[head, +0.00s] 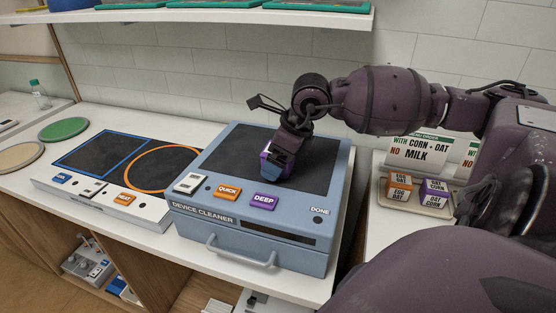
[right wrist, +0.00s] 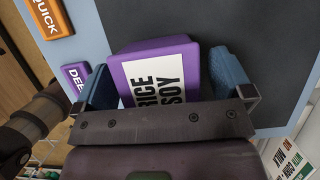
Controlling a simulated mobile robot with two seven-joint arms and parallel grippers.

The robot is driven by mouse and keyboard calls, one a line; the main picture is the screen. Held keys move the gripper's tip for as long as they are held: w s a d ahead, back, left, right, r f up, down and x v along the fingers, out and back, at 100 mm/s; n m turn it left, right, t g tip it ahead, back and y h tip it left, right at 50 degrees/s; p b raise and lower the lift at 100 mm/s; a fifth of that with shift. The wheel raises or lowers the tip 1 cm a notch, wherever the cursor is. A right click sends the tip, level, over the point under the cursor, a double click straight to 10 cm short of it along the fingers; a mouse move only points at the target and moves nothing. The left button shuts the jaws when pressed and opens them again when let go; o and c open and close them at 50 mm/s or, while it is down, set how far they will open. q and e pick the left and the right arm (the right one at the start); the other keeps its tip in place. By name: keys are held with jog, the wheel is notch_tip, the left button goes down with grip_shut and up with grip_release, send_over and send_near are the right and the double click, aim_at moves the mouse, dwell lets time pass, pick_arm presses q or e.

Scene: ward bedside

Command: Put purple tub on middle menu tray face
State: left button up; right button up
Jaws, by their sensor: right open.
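A purple tub (head: 264,153) with a white label reading RICE SOY stands on the dark top of the blue device cleaner. It fills the middle of the right wrist view (right wrist: 160,65). My right gripper (head: 275,164) is open, with its blue finger pads (right wrist: 165,78) on either side of the tub; gaps seem to show beside it. A menu tray (head: 400,207) at the right carries an orange EGG OAT tub (head: 398,188) and a purple-topped OAT CORN tub (head: 434,192). A menu card (head: 416,153) reading WITH CORN + OAT, NO MILK stands behind. My left gripper is out of view.
The device cleaner (head: 257,236) has QUICK and DEEP buttons and a front handle. A white panel (head: 105,209) with a blue square and orange ring lies left of it. A shelf (head: 220,17) hangs above. My right arm hides part of the tray area.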

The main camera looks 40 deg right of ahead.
jog(key=shift+f, duration=0.1)
jog(key=c, duration=1.2)
